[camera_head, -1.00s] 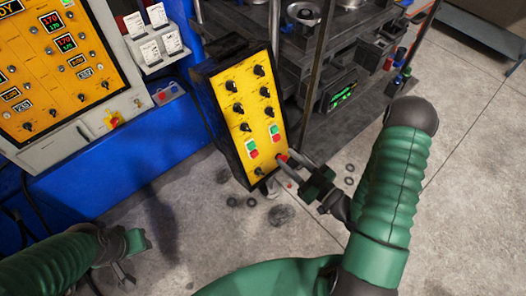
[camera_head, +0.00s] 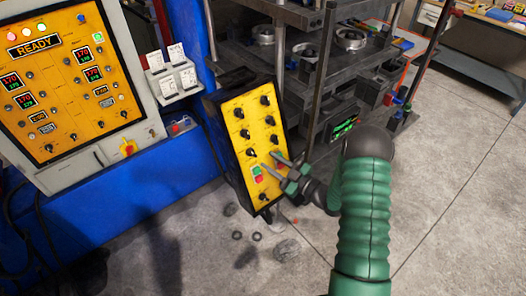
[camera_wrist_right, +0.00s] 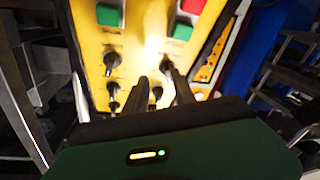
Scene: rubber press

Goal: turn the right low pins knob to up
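The yellow control panel (camera_head: 240,105) stands tilted in the middle of the head view, with two columns of black knobs above red and green buttons. The lowest knob of the right column (camera_head: 275,138) is probably the right low pins knob; its label is too small to read. My right gripper (camera_head: 269,159) is in front of the panel, just below that knob and near the buttons. In the right wrist view its two dark fingers (camera_wrist_right: 160,85) are apart, with a black knob (camera_wrist_right: 157,92) showing between them. I cannot tell whether they touch it. My left gripper is out of view.
A larger yellow panel reading READY (camera_head: 65,80) is at the left on a blue machine body (camera_head: 110,195). The dark press frame (camera_head: 330,75) stands right behind the knob panel. Small black rings (camera_head: 237,236) lie on the floor. The grey floor at right is clear.

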